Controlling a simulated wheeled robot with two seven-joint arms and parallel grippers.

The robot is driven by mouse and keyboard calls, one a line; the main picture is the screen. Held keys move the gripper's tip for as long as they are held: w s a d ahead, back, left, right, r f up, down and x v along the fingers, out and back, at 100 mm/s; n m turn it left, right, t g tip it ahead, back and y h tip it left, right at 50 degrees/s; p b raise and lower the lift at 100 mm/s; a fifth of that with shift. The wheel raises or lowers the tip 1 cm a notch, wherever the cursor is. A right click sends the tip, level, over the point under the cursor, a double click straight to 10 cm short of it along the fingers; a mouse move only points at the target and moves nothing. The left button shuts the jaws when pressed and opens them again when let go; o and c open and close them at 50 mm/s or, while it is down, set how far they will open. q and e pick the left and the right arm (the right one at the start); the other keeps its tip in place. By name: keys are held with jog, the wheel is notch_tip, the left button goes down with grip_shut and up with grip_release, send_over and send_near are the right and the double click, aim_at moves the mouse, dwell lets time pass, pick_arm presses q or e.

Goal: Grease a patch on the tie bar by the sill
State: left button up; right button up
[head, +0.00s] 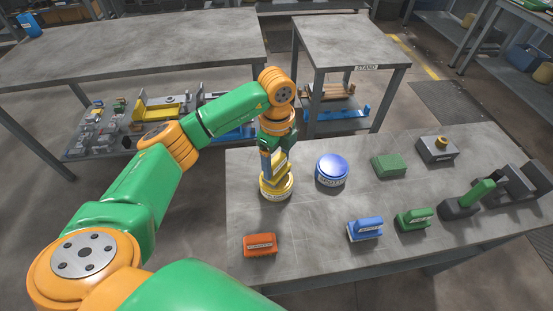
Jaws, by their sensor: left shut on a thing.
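My left gripper (272,157) points down over the left part of the near table and is shut on a yellow block-like tool (279,164). The tool is right above a round yellow tin (276,187) with a pale label; I cannot tell whether its lower end is inside the tin or just over it. I cannot make out a tie bar or sill for certain. My right gripper is out of view.
An orange-red block (260,245) lies at the front left. At the right are a green block (389,164), a grey block with a brass knob (437,150) and a dark fixture (520,184) beside a green handle (482,192). A labelled stand (352,42) is behind. The table's middle is clear.

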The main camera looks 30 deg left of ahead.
aim_at(276, 159)
pick_arm(q)
jog(key=shift+r, duration=0.1)
dwell(0.3)
jog(key=shift+f+b, duration=0.35)
jog(key=shift+f, duration=0.15)
dwell(0.4)
jog(key=shift+s, duration=0.1)
dwell(0.8)
notch_tip(276, 159, up, 7)
jog(key=p, duration=0.6)
jog(key=shift+r+p, duration=0.1)
jog(key=shift+p, duration=0.2)
